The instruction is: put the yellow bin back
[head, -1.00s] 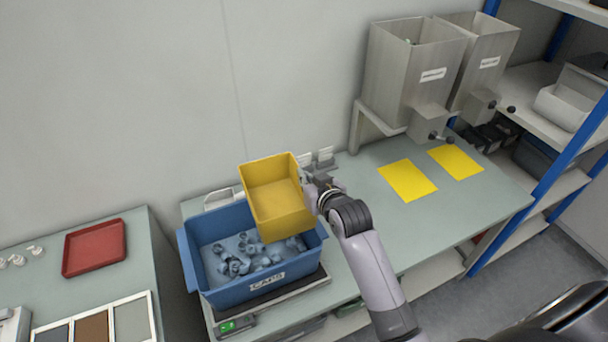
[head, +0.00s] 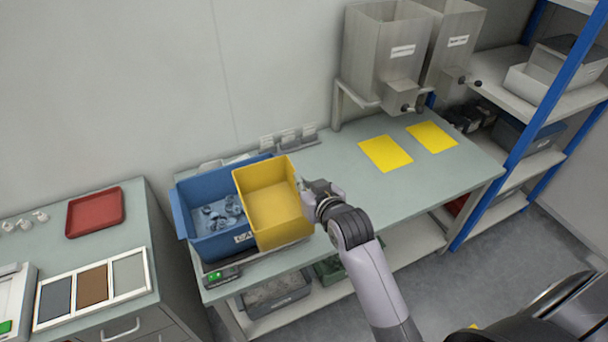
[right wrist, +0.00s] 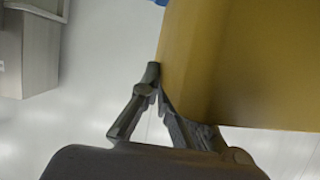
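The yellow bin (head: 272,207) is held in the air in front of and above the right part of the blue bin (head: 183,213), hiding part of it. It looks empty and tilted toward the head camera. My right gripper (head: 307,195) is shut on the bin's right side wall. In the right wrist view the gripper fingers (right wrist: 158,95) pinch the edge of the yellow bin (right wrist: 240,60). The blue bin holds several grey-blue caps (head: 222,213). My left gripper is not in view.
Two yellow mats (head: 386,153) (head: 432,137) lie on the bench (head: 345,195) below two steel hoppers (head: 385,50). A blue-posted shelf rack (head: 548,105) stands at the right. A red tray (head: 95,212) lies on the left cabinet. The bench between blue bin and mats is clear.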

